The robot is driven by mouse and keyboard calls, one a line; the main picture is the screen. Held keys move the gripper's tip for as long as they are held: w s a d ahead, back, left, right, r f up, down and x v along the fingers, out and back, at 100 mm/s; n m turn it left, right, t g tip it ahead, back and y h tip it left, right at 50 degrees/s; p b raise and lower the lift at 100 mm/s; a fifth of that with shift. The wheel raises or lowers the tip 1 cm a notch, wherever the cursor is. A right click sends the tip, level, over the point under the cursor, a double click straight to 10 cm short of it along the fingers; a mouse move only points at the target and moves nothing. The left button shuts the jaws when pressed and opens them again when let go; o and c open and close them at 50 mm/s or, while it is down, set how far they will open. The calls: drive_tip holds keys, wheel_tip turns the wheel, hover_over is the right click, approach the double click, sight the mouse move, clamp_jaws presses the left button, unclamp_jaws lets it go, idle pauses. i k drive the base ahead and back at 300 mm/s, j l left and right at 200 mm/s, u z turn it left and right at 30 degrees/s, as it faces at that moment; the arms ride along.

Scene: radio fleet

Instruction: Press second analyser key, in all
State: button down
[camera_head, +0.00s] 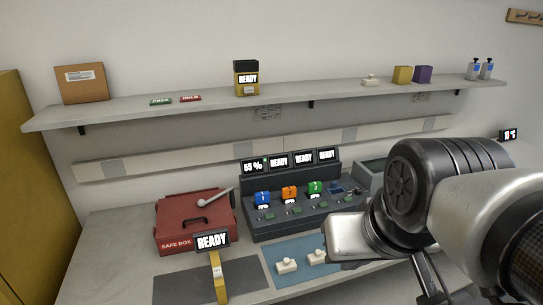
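The analyser (290,222) is a dark grey console on the bench. Its back row of displays reads 55 % at the left, then READY on the other three. Numbered units sit in its bays: blue 1 (262,198), orange 2 (289,193) and green 3 (315,188). Small green keys lie in front of the bays; the second-bay key (297,211) shows in front of the orange unit. The fourth bay looks empty of a numbered unit. My arm fills the right side, in front of the bench. My gripper (428,280) shows only partly at the bottom, with its fingertips unclear.
A red safe box (195,225) stands left of the analyser. A yellow stand with a READY display (212,241) is in front. Two white pieces (287,265) lie on a blue mat (283,250). A shelf (320,94) with small items runs above.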

sight(298, 210)
drive_tip(key=i+l+u, duration=0.25)
drive_tip(key=i+l, duration=0.15)
drive_tip(key=i+l+u, duration=0.25)
drive_tip(key=l, duration=0.25)
drive_tip(key=i, duration=0.1)
